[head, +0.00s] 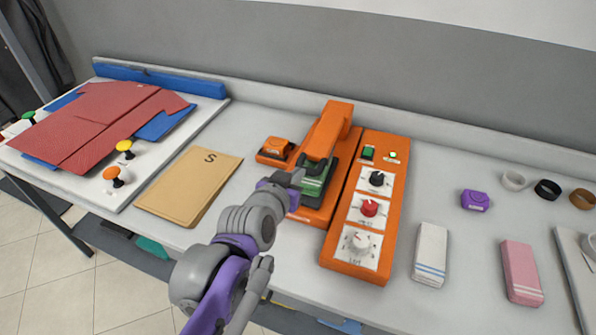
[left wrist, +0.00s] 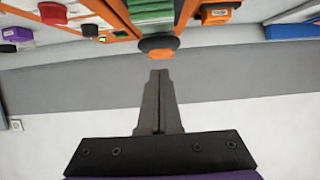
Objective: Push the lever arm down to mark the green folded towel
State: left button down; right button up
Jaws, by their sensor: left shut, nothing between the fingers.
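The orange marking press (head: 338,125) stands on the table, with its lever arm raised above the base. The green folded towel (head: 313,188) lies in the press under the lever; part of it also shows in the left wrist view (left wrist: 151,14). In that view a round orange and black knob (left wrist: 158,47), apparently the lever's end, sits just beyond my fingertips. My left gripper (head: 292,178) is shut and empty at the front of the press, by the towel. In the left wrist view its fingertips (left wrist: 160,73) are together, with a small apparent gap to the knob. My right gripper is not in view.
An orange control box (head: 340,245) with dials and a lit green lamp stands right of the press. White (head: 431,250) and pink (head: 520,270) folded towels lie further right.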

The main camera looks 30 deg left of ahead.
pick_arm(q)
jog(key=s+d+p, duration=0.1)
jog(key=s, duration=0.5)
jog(key=shift+s+d, duration=0.2)
jog(key=shift+s, duration=0.15)
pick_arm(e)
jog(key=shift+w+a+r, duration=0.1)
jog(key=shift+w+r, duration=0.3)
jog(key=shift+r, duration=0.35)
pick_arm(q)
jog(key=shift+r, duration=0.1)
